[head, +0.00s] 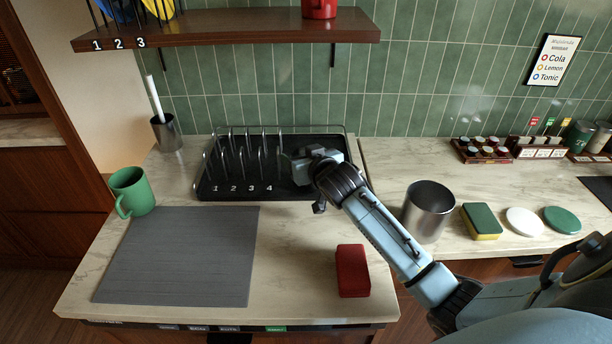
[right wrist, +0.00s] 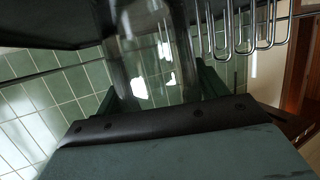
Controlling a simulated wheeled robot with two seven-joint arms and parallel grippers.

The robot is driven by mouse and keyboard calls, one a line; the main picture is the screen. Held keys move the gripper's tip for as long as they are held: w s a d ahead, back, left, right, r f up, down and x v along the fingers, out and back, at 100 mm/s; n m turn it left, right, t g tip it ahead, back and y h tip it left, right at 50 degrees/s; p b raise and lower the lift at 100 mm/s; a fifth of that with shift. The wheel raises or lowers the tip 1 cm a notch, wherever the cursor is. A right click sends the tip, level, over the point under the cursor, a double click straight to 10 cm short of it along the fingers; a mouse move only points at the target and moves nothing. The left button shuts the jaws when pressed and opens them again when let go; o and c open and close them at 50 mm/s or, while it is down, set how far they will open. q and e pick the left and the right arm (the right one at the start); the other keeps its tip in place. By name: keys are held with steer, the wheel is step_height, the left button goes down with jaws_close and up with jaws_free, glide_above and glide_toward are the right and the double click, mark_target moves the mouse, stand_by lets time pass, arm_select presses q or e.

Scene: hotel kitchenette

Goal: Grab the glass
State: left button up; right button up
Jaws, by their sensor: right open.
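My right gripper (head: 303,160) reaches over the right part of the black dish rack (head: 222,190) in the head view. In the right wrist view its two fingers stand apart, and a clear glass (right wrist: 152,65) shows between them. The fingers are open, with one on each side of the glass; I cannot tell whether either touches it. In the head view the glass is not clearly visible, as my gripper and wrist cover that part of the rack. My left gripper is not in view.
The rack's wire dividers (head: 240,160) stand left of my gripper. A green mug (head: 131,190), grey mat (head: 180,255), red block (head: 352,270), steel canister (head: 429,210) and sponge (head: 481,221) are on the counter. A wooden shelf (head: 230,27) hangs above the rack.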

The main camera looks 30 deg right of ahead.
steer(key=c, duration=0.9)
